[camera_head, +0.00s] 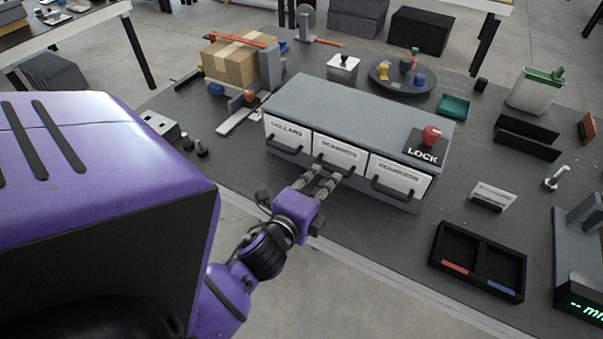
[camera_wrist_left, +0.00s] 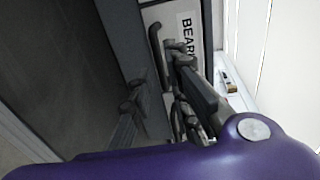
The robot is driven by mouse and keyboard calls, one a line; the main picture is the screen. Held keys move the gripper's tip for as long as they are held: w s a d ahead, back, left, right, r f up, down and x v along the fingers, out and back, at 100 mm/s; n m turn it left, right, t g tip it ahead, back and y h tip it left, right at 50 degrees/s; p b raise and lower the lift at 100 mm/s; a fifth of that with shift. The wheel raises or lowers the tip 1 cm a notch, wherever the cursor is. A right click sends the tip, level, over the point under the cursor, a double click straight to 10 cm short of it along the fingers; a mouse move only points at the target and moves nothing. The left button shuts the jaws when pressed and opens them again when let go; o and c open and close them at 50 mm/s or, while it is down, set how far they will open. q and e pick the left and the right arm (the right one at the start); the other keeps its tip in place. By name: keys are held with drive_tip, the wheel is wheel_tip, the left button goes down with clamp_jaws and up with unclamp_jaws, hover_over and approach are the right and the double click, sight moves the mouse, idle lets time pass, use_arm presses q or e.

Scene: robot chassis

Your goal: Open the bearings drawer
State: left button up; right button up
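The bearings drawer (camera_head: 339,153) is the middle of three white-fronted drawers in a grey cabinet (camera_head: 352,103). Its front looks level with its neighbours, and a dark bar handle (camera_head: 337,169) crosses it. My left gripper (camera_head: 318,181) is just in front of this drawer, its two fingers spread apart near the handle. In the left wrist view the dark handle (camera_wrist_left: 156,52) and part of the label show beyond the open fingers (camera_wrist_left: 160,98). I cannot tell whether the fingers touch the handle. My right gripper is not in view.
The collars drawer (camera_head: 287,134) and couplings drawer (camera_head: 398,176) flank it. A red knob (camera_head: 431,135) marked LOCK stands on top of the cabinet at right. A black divided tray (camera_head: 478,262) lies to the right front. The table's front strip below the drawers is clear.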

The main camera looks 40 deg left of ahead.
sight(330, 171)
use_arm(q)
drive_tip(key=x, duration=0.5)
drive_tip(key=shift+w+a+f, duration=0.1)
drive_tip(key=shift+w, duration=0.2)
clamp_jaws()
